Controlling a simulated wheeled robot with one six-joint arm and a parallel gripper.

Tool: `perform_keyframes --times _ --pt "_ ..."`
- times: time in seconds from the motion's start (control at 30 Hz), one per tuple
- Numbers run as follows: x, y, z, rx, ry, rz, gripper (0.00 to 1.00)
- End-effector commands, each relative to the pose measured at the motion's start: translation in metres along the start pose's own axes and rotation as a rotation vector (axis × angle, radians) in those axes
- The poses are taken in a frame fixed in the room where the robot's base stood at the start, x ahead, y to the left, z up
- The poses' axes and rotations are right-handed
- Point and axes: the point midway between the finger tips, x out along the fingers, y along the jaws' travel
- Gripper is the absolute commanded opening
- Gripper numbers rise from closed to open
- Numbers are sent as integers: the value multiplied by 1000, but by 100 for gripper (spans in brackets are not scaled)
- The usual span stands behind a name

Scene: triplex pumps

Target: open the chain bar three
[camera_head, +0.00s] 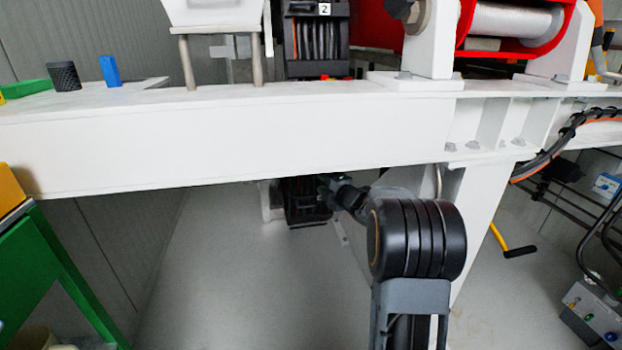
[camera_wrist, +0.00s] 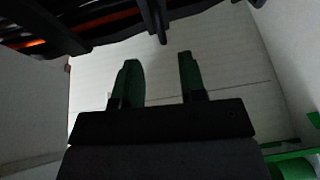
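A black cable chain (camera_head: 306,205) hangs below the white beam in the head view, and no number shows on it. Part of a black chain with orange cables inside (camera_wrist: 70,22) fills the top left of the wrist view. A dark rod-like piece of it points down near my fingers. I cannot tell which bar is number three. My gripper (camera_wrist: 160,82) has two green fingers set apart, with nothing visible between them. It is just below the chain in the wrist view. In the head view my arm reaches under the beam, and the gripper is mostly hidden there.
The white beam (camera_head: 250,137) crosses above my arm. A second black chain (camera_head: 318,45) labelled 2 stands above it. A white support leg (camera_head: 485,215) is right of my arm. A green frame (camera_head: 50,275) stands at left. The floor (camera_head: 235,270) between is open.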

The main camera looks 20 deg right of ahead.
Motion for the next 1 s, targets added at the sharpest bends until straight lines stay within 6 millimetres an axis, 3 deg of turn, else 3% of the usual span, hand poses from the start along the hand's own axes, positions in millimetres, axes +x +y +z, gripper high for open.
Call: perform_keyframes --times 0.2,0.4,0.9,1.0 --pt "40 -2 0 1 0 0 38" --pt "63 -1 0 1 -1 0 38" --pt "75 0 0 2 -3 -1 38" --pt "75 0 0 2 -3 -1 30"
